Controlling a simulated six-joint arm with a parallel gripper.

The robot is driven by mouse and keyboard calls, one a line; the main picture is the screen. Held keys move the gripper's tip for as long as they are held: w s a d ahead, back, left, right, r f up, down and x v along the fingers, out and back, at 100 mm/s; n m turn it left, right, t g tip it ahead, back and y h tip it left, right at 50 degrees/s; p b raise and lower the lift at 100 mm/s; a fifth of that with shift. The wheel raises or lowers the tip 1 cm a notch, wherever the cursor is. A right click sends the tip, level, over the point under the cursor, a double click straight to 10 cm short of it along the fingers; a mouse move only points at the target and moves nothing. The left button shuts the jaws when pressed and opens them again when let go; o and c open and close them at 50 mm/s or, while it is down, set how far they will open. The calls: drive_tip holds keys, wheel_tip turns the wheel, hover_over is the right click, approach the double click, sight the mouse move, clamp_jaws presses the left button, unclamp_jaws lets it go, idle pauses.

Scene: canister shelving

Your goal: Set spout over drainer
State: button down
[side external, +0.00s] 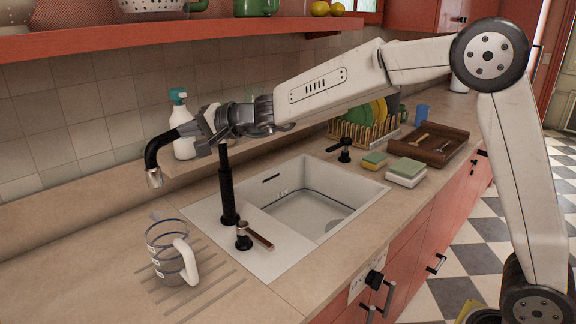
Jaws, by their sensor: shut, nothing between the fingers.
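The tap has a black column (227,190) rising from the sink's left ledge. Its black spout (160,147) points left, and its metal tip (155,179) hangs over the counter side, clear of the sink basin (310,205). The drainer (215,284) is a set of grooves in the counter at lower left, with a clear measuring jug (172,252) standing on it. The tip appears above and slightly left of the jug; exact depth is hard to tell. My gripper (203,133) is shut and empty at the spout's upper part, seemingly against or beside it; contact is unclear.
A lever handle (252,238) stands by the column. A spray bottle (183,147) is behind my gripper. A dish rack (378,133) with plates, sponges (406,170) and a wooden tray (430,144) lie to the right. A red shelf (180,38) overhangs the back.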

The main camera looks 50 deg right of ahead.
drive_tip(key=s+a+r, duration=0.1)
drive_tip(key=s, duration=0.4)
drive_tip(key=s+a+r, duration=0.2)
drive_tip(key=s, duration=0.4)
drive_tip(key=shift+a+r, duration=0.25)
drive_tip(key=shift+r, duration=0.05)
drive_tip(key=s+d+f+n+g+h, duration=0.3)
drive_tip(key=s+d+f, duration=0.6)
drive_tip(key=f, duration=0.4)
drive_tip(key=s+d+f+n+g+h, duration=0.4)
drive_tip(key=s+d+f+n+g, duration=0.2)
drive_tip(key=s+d+f, duration=0.3)
drive_tip(key=s+f+g, duration=0.1)
drive_tip(key=s+f, duration=0.2)
drive_tip(key=f, duration=0.2)
